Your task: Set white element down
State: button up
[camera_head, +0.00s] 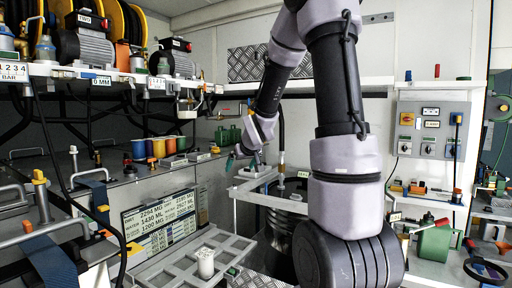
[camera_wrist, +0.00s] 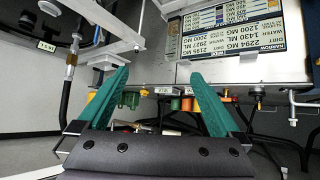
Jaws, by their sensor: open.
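A white cylindrical element (camera_head: 205,262) stands upright in the grey slotted tray (camera_head: 160,270) at the bottom of the head view. My gripper (camera_head: 233,157) is well above it, to the upper right in that view, apart from it. In the wrist view my gripper (camera_wrist: 160,76) shows two green fingers spread wide with nothing between them. I cannot make out the white element in the wrist view.
A sign board with printed numbers (camera_head: 158,222) stands behind the tray and also shows in the wrist view (camera_wrist: 232,28). Several coloured cups (camera_head: 158,147) sit on the left counter. A grey control box (camera_head: 431,130) hangs on the right wall.

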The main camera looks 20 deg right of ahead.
jog(key=s+a+r+m+g+y, duration=0.1)
jog(key=s+a+r, duration=0.1)
jog(key=s, duration=0.7)
jog(key=s+a+r+m+g, duration=0.1)
jog(key=s+r, duration=0.4)
jog(key=s, duration=0.5)
jog(key=s+a+r+m+g+y, duration=0.1)
jog(key=s+a+r+m, duration=0.1)
jog(key=s, duration=0.8)
notch_tip(320, 180, up, 2)
jog(key=shift+a+r+y, duration=0.25)
jog(key=shift+a+y, duration=0.05)
jog(key=shift+a, duration=0.55)
